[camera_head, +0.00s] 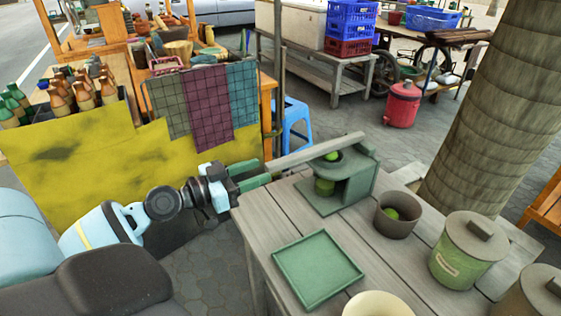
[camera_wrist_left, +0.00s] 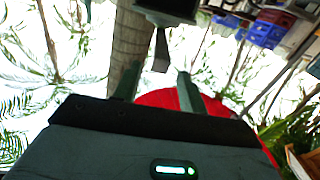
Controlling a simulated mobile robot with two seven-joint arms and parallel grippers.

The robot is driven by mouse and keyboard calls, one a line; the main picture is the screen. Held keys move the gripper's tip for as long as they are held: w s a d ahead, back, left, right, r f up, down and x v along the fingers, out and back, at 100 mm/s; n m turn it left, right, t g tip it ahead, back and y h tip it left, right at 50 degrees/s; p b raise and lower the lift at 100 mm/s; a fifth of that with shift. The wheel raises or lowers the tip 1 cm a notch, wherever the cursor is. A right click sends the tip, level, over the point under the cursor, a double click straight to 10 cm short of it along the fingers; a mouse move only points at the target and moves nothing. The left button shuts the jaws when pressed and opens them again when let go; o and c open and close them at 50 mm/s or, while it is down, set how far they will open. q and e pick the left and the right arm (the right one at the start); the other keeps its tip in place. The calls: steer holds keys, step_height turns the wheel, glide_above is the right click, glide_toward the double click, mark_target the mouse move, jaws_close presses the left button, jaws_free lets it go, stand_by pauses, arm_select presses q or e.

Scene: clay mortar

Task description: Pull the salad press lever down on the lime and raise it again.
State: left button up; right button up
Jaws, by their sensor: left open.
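The grey-green salad press (camera_head: 362,178) stands at the back of the wooden table. Its long grey lever (camera_head: 318,150) slopes slightly down to the left, past the table edge. A green lime (camera_head: 332,156) sits in the press under the lever, and a green cup-like thing (camera_head: 324,187) is below it. My left gripper (camera_head: 262,176) is open at the lever's free end. In the left wrist view the lever (camera_wrist_left: 161,50) points between my two spread fingertips (camera_wrist_left: 158,82); I cannot tell whether they touch it. My right gripper is not in view.
A brown bowl (camera_head: 397,228) with a lime (camera_head: 391,213) stands right of the press. A square green tray (camera_head: 318,270), a lidded green canister (camera_head: 462,268) and a cream bowl (camera_head: 378,305) are nearer. Bare wood (camera_head: 268,222) lies left of the press.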

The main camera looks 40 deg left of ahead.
mark_target(282, 160)
arm_select(q)
steer(key=p+x, duration=0.3)
steer(key=x, duration=0.3)
steer(key=shift+r, duration=0.15)
steer(key=shift+x, duration=0.8)
steer(key=shift+c, duration=0.4)
jaws_close()
